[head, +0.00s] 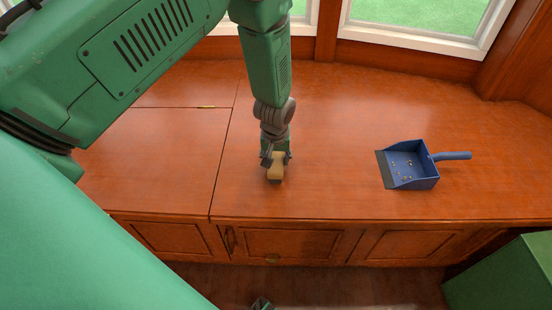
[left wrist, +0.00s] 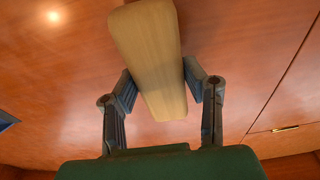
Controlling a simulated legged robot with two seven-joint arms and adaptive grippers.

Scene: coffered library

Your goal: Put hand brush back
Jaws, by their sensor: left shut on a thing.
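In the left wrist view, the brush's wooden body (left wrist: 150,50) lies between the two fingers (left wrist: 160,88) of that gripper. Its bristles are hidden. I cannot tell whether the brush touches the top. A small dark piece at the bottom edge of the head view may be my right gripper (head: 262,303); its jaws cannot be read.
A blue dustpan (head: 424,180) with small bits in it lies to the right, its handle pointing right. The top between brush and dustpan is clear. Windows stand behind.

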